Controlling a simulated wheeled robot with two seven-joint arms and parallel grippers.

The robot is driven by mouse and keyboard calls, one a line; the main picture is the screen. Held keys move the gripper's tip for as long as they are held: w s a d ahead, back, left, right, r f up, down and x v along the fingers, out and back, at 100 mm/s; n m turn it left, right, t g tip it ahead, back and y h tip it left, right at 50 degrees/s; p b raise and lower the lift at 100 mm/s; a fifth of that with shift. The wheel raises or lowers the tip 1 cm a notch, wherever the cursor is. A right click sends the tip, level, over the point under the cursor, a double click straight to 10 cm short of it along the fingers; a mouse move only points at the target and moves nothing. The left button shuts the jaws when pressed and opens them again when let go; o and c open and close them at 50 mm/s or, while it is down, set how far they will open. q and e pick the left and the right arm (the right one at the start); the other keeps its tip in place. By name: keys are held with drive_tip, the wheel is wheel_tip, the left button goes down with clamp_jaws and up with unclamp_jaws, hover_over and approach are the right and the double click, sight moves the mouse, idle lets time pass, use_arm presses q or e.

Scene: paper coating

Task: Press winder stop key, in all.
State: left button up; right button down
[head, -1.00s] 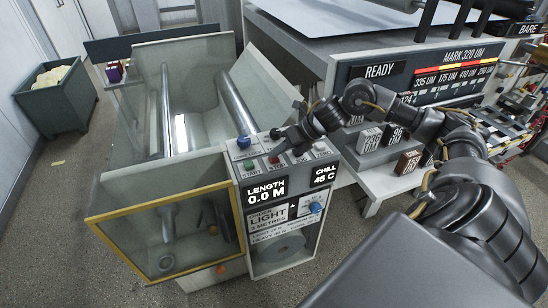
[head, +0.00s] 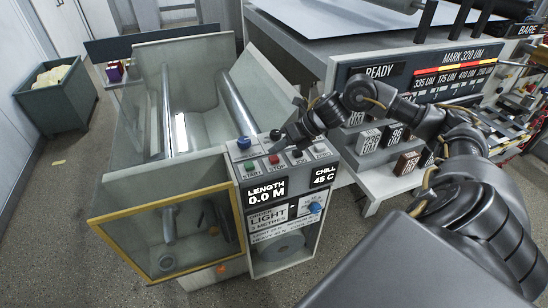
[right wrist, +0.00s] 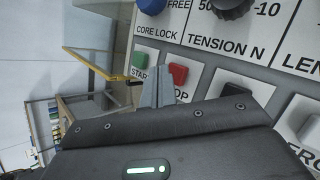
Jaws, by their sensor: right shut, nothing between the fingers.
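The red stop key (head: 273,160) is on the sloping control panel of the winder, right of the green start key (head: 250,164). In the right wrist view the red key (right wrist: 178,73) stands beside the green key (right wrist: 140,60). My right gripper (head: 280,147) is shut and empty, just above the panel behind the red key. In the right wrist view its fingertips (right wrist: 158,85) overlap the red key's lower left edge and hide part of its label. I cannot tell whether they touch the panel. My left gripper is not in view.
A blue core lock knob (head: 243,142) and a black tension knob (head: 275,134) sit behind the keys. More keys (head: 297,154) lie to the right. The display (head: 266,190) reads length 0.0 M. A coater with a READY sign (head: 379,71) stands at the right.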

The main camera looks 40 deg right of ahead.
sight(278, 158)
drive_tip(key=shift+r+p, duration=1.7)
drive_tip(key=shift+r, duration=0.85)
drive_tip(key=shift+f, duration=0.15)
